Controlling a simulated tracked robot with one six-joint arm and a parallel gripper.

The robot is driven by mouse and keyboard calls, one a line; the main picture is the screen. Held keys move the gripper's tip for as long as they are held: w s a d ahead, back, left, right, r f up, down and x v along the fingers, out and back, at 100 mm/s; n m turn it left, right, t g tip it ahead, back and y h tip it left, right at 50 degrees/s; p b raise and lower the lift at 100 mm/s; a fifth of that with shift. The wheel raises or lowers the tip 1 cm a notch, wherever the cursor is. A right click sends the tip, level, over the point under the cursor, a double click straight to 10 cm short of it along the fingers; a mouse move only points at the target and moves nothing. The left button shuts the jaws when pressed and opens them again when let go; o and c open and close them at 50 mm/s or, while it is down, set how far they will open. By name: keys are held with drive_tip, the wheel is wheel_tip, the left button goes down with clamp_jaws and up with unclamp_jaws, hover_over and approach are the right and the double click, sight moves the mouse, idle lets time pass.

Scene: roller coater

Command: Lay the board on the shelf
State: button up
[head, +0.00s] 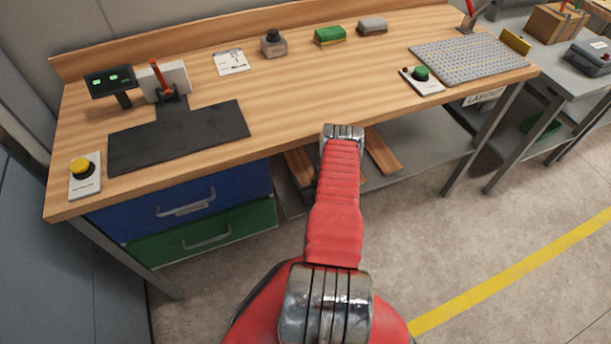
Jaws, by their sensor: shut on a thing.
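My red arm reaches from the bottom of the head view up to the front edge of the workbench. Its silver wrist joint hides what lies beyond, and my gripper does not show. Two brown wooden pieces show below the bench top, one left of my arm (299,169) and one right of it (382,151). I cannot tell which of them is the board, whether they join behind my arm, or whether either is held. A grey lower shelf (430,143) runs under the bench, partly hidden by the bench top and my arm.
The wooden bench top (300,105) carries a dark mat (178,136), a yellow button box (84,175), a green button box (421,79) and a grey studded plate (470,61). Blue (183,201) and green (205,236) drawers sit below left. Steel legs (483,140) stand right; the floor in front is clear.

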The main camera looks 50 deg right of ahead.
drive_tip(key=o, duration=1.3)
drive_tip(key=v, duration=1.2)
drive_tip(key=shift+r, duration=0.15)
drive_tip(key=shift+s, duration=0.1)
